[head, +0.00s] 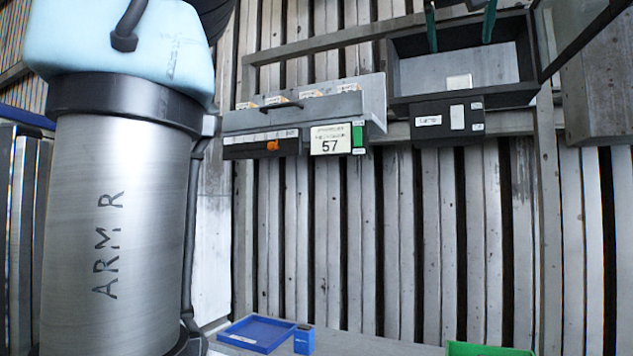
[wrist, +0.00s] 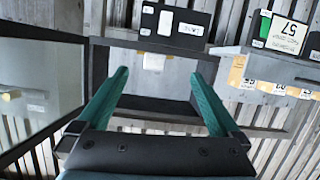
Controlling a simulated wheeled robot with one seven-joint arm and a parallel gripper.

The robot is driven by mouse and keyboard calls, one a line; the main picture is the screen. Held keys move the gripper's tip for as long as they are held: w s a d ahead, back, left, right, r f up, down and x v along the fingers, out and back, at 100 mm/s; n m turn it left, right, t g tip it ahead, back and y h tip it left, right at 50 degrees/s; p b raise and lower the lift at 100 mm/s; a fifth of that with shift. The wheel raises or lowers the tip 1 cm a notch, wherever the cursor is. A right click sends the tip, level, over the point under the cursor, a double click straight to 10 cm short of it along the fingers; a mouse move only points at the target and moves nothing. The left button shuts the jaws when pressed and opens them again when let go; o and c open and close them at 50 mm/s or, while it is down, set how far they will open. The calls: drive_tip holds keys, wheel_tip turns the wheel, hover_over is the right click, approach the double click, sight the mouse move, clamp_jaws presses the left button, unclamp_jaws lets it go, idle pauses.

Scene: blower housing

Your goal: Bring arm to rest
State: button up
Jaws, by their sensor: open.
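My gripper (head: 460,32) shows at the top of the head view as two teal fingers in front of an open dark-framed box (head: 398,72). In the wrist view my gripper (wrist: 158,75) has its fingers wide apart with nothing between them. The box (wrist: 99,65) lies beyond the fingertips there; I cannot tell whether the tips are inside it. A small pale block (head: 459,82) is in the box, and it also shows in the wrist view (wrist: 154,62). My arm's large link fills the left of the head view.
The box's door (head: 578,32) stands open at its right; the wrist view shows a glazed door (wrist: 40,80) beside the fingers. Left of the box is a grey shelf unit (head: 350,105) with a "57" label (head: 330,139). A blue tray (head: 258,333) and green bin (head: 488,349) are low down.

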drive_tip(key=w+a+f+m+g+y, duration=0.1)
drive_tip(key=w+f, duration=0.3)
drive_tip(key=f, duration=0.5)
drive_tip(key=w+a+f+g+y, duration=0.1)
drive_tip(key=w+f+g, duration=0.1)
drive_tip(key=w+f, duration=0.45)
drive_tip(key=w+a+f+g+y, duration=0.15)
drive_tip(key=a+f, duration=0.35)
drive_tip(key=f, duration=0.6)
drive_tip(key=w+a+f+g+y, duration=0.15)
drive_tip(key=a+f, duration=0.35)
drive_tip(key=f, duration=0.7)
drive_tip(key=s+a+f+n+g, duration=0.1)
drive_tip(key=s+a+f+g, duration=0.25)
drive_tip(key=a+f, duration=0.85)
drive_tip(key=s+a+f+n+g, duration=0.1)
drive_tip(key=s+a+f, duration=0.3)
drive_tip(key=s+f, duration=0.2)
drive_tip(key=s+a+f+n+g, duration=0.1)
drive_tip(key=s+a+f, duration=0.3)
drive_tip(key=f, duration=0.5)
drive_tip(key=shift+s+a+n+y, duration=0.15)
drive_tip(key=shift+s+n+y, duration=0.25)
drive_tip(key=shift+s, duration=0.6)
